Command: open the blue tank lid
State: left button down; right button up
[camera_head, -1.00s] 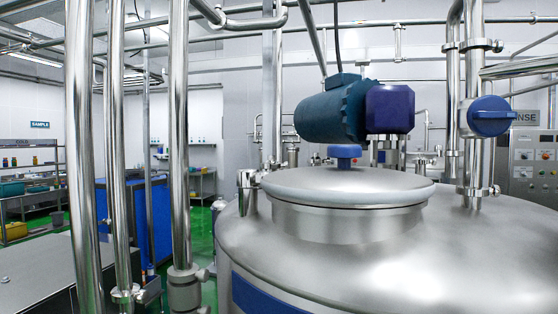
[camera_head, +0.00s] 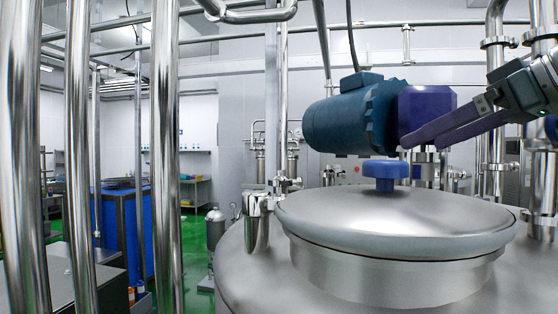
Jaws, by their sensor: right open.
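The tank lid (camera_head: 400,217) is a round, domed metal disc lying closed on the tank's raised neck (camera_head: 390,272). A blue knob (camera_head: 385,172) stands upright at the top of the lid, toward its back. My right gripper (camera_head: 420,143) comes in from the right, with its purple fingers open and pointing left and slightly down. In the picture the fingertips are just above and to the right of the knob, apart from it and holding nothing. My left gripper is out of view.
A teal motor (camera_head: 350,115) with a purple end box (camera_head: 425,105) shows close above the knob, near my right fingers. Upright steel pipes (camera_head: 165,150) cross the left side. A blue cabinet (camera_head: 120,225) stands behind them, on a green floor.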

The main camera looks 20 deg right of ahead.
aim_at(386, 163)
jog(key=shift+p+x, duration=0.75)
jog(key=shift+p, duration=0.1)
jog(key=p+x, duration=0.4)
jog(key=x, duration=0.2)
jog(key=shift+w+a+p, duration=0.1)
jog(key=shift+a+p, duration=0.05)
jog(key=shift+p, duration=0.2)
jog(key=shift+x, duration=0.8)
jog(key=shift+f, duration=0.2)
grip_shut()
